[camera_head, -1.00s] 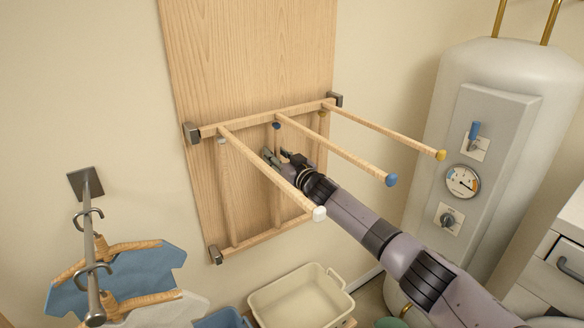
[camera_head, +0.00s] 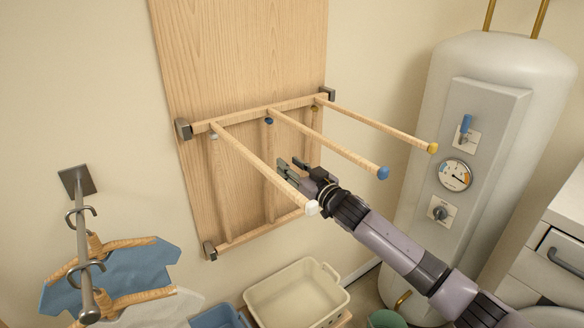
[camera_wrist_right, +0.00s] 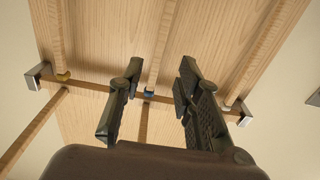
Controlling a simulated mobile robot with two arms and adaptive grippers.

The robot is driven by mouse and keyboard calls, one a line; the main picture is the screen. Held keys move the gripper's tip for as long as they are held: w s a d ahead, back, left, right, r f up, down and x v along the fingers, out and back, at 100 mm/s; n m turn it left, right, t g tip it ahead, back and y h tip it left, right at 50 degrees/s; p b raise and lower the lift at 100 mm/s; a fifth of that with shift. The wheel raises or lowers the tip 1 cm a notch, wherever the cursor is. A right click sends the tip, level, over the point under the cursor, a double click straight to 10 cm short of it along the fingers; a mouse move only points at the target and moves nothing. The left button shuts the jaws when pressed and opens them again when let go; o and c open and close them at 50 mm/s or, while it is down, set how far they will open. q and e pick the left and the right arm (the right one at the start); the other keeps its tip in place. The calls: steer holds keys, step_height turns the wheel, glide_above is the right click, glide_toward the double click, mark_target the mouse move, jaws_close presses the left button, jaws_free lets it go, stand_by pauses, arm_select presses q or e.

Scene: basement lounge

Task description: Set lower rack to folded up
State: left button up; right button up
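The lower rack (camera_head: 222,190) is wooden, on the lower part of a wall panel. Its bars stand upright, flat along the panel, with white, blue and yellow caps just below the upper rail. In the right wrist view the middle lower bar (camera_wrist_right: 160,40) ends in a blue cap at the rail. The upper rack (camera_head: 330,152) sticks out from the panel with three colour-tipped bars. My right gripper (camera_head: 289,163) is open and empty, in front of the lower rack and below the upper bars. Its spread fingers (camera_wrist_right: 160,68) show in the wrist view. My left gripper is out of view.
A metal wall hook bar (camera_head: 82,240) with hangers and cloths is at left. A cream bin (camera_head: 300,300) and a blue bin (camera_head: 218,318) stand below. A white boiler (camera_head: 490,75) and drawers (camera_head: 548,262) are at right.

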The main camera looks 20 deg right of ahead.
steer(key=shift+f, duration=0.1)
steer(key=s+d+f+m+g+h, duration=0.1)
steer(key=s+d+f+g+h, duration=0.15)
steer(key=f, duration=1.15)
steer(key=s+d+f+m+g+h, duration=0.15)
steer(key=s+f, duration=0.25)
steer(key=f, duration=1)
steer(key=s+d+f+g+h, duration=0.1)
steer(key=s+f+g, duration=0.1)
steer(key=s+f, duration=0.65)
steer(key=s+d+f+g, duration=0.2)
steer(key=s+f, duration=0.4)
steer(key=f, duration=0.6)
steer(key=s+f+g+h+b, duration=0.1)
steer(key=s+f+g, duration=0.1)
steer(key=s+f, duration=0.7)
steer(key=s+f+g, duration=0.2)
steer(key=s+f, duration=0.3)
steer(key=s, duration=0.8)
steer(key=s+a+f+g, duration=0.1)
steer(key=s+f+g, duration=0.1)
steer(key=s, duration=1)
steer(key=s+a+f+g, duration=0.1)
steer(key=s+f, duration=0.3)
steer(key=s, duration=0.8)
steer(key=shift+a+n+g, duration=0.4)
steer(key=shift+n+g, duration=0.05)
steer(key=shift+g, duration=0.15)
